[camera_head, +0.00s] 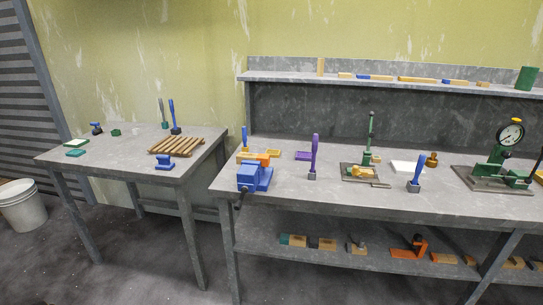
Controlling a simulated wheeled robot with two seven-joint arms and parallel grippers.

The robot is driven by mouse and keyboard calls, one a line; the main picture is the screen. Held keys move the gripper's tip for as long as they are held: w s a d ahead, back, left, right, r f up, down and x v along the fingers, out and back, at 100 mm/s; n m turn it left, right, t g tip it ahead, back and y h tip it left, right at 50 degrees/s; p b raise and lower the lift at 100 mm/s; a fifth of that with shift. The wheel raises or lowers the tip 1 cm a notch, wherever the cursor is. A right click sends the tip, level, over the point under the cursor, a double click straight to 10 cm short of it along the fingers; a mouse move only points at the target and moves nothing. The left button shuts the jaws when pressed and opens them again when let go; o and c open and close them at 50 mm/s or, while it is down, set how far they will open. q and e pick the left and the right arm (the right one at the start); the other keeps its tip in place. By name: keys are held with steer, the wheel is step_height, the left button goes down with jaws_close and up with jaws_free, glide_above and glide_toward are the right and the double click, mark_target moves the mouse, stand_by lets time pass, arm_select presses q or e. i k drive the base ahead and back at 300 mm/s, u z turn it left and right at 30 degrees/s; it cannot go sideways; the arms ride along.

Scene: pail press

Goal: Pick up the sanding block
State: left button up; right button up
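I cannot tell for sure which thing is the sanding block. On the left table (128,143), a small blue piece with a raised handle (165,163) sits near the front edge. A flat teal block (75,153) and a pale green-edged block (76,142) lie at the table's left end. A dark blue piece (97,128) and a small green piece (116,132) sit behind them. Neither of my grippers shows in the head view.
A wooden slatted rack (176,146) and upright-handled tools stand on the left table. The right workbench (330,190) carries a blue vise (254,177), a green press (369,150) and a dial gauge stand (510,134). A white pail (22,207) stands on the floor at left.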

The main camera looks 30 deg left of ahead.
mark_target(165, 164)
steer(key=u, duration=1.8)
